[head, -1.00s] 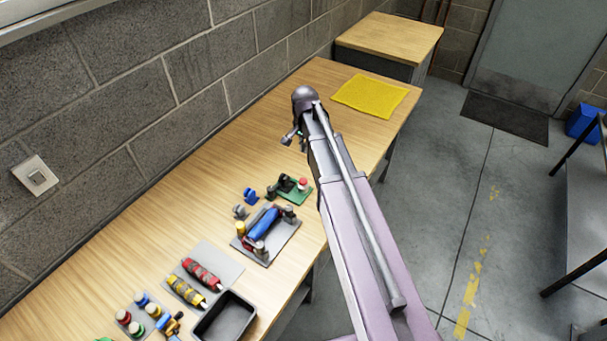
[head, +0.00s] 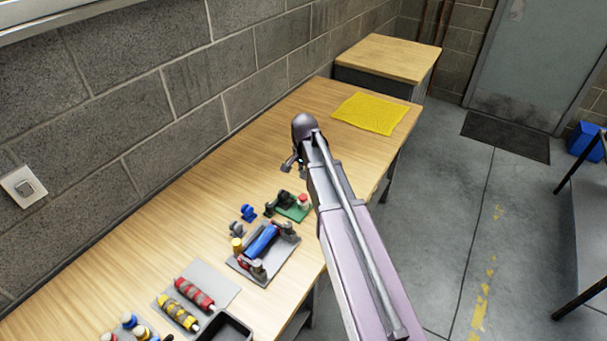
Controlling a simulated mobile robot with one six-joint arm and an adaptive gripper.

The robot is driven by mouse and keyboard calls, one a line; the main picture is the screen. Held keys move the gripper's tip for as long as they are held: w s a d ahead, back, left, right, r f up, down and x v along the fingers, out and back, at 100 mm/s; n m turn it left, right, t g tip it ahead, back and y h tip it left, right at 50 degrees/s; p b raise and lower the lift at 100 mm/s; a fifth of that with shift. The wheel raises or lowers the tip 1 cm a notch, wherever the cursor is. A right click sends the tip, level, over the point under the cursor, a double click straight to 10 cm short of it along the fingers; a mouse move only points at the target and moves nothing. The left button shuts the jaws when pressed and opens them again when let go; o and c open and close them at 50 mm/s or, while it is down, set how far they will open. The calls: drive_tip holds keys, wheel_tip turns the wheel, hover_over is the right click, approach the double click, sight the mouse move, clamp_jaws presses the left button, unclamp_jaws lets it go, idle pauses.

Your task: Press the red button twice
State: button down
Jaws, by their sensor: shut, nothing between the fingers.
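A small red-topped, button-like piece (head: 303,200) on a pale base stands at the right end of a green plate (head: 293,213), near the table's front edge. My gripper (head: 293,165) is shut and empty, above the table and farther back than the green plate. It is small in the picture, and my arm partly hides it. It appears apart from both red pieces.
A grey tray (head: 243,265) holds a blue cylinder (head: 262,240). A grey plate (head: 222,290) carries red and yellow rollers, beside a dark open bin (head: 226,331). A yellow mat (head: 371,113) lies at the far end. The wooden table (head: 200,195) is clear along the wall.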

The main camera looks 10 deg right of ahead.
sight(303, 197)
drive_tip(key=shift+f+b, duration=3.95)
drive_tip(key=shift+f, duration=0.3)
drive_tip(key=shift+f+b, duration=0.95)
drive_tip(key=shift+b, duration=0.05)
drive_tip(key=shift+s, duration=0.1)
drive_tip(key=shift+r+p, duration=0.25)
drive_tip(key=shift+p, duration=0.05)
wheel_tip(303, 197, up, 14)
drive_tip(key=p, duration=1.3)
drive_tip(key=shift+f+p, duration=0.15)
drive_tip(key=shift+p, duration=0.2)
drive_tip(key=shift+s+r+p, duration=0.1)
drive_tip(key=shift+r+p, duration=0.75)
